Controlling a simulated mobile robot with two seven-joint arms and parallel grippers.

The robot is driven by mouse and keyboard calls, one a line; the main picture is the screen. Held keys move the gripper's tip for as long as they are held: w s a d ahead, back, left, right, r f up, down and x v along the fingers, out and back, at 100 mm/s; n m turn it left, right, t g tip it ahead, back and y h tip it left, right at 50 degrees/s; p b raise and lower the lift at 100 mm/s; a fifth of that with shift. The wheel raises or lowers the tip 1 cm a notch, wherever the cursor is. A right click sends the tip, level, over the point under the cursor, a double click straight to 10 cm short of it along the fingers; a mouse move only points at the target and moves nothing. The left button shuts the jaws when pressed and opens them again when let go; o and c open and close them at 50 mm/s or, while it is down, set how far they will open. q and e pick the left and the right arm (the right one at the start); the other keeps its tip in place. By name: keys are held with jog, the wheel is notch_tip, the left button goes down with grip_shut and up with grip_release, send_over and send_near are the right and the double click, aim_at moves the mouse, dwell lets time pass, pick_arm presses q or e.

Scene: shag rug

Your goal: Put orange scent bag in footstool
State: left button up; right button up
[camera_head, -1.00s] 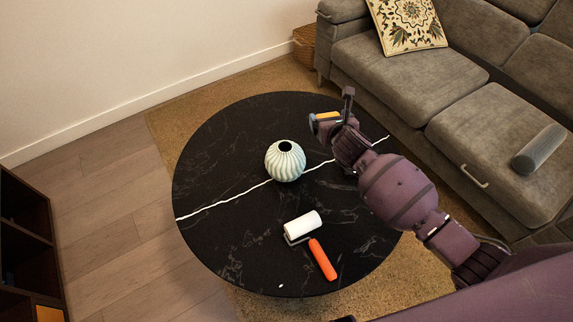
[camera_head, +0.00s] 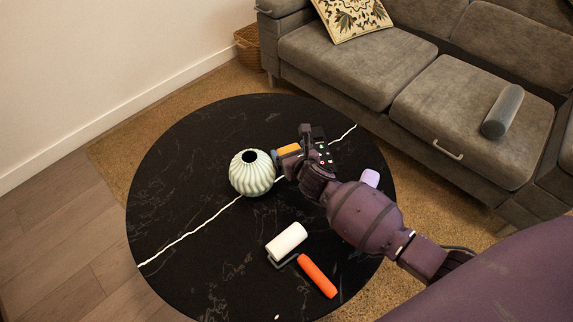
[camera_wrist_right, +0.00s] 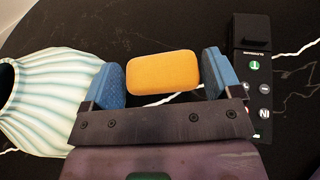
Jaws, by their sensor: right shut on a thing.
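The orange scent bag (camera_head: 289,149) is a small rounded orange block. My right gripper (camera_head: 287,152) is shut on it, over the far part of the black round table (camera_head: 180,220). In the right wrist view the bag (camera_wrist_right: 163,73) sits between the two blue finger pads of the gripper (camera_wrist_right: 163,78). How high it is above the table is hard to tell. I cannot make out a footstool in either view. My left gripper is not in view.
A pale ribbed vase (camera_head: 252,174) stands close left of the right gripper. A black device with buttons (camera_wrist_right: 254,75) lies to its right. A white lint roller with orange handle (camera_head: 317,276) and a lilac item (camera_head: 371,178) are on the table. A grey sofa (camera_head: 345,65) stands behind.

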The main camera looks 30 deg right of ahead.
notch_tip(320, 180, down, 6)
jog(key=b, duration=0.3)
jog(key=shift+f, duration=0.25)
jog(key=shift+r, duration=0.2)
jog(key=shift+f, duration=0.2)
jog(key=o, duration=0.6)
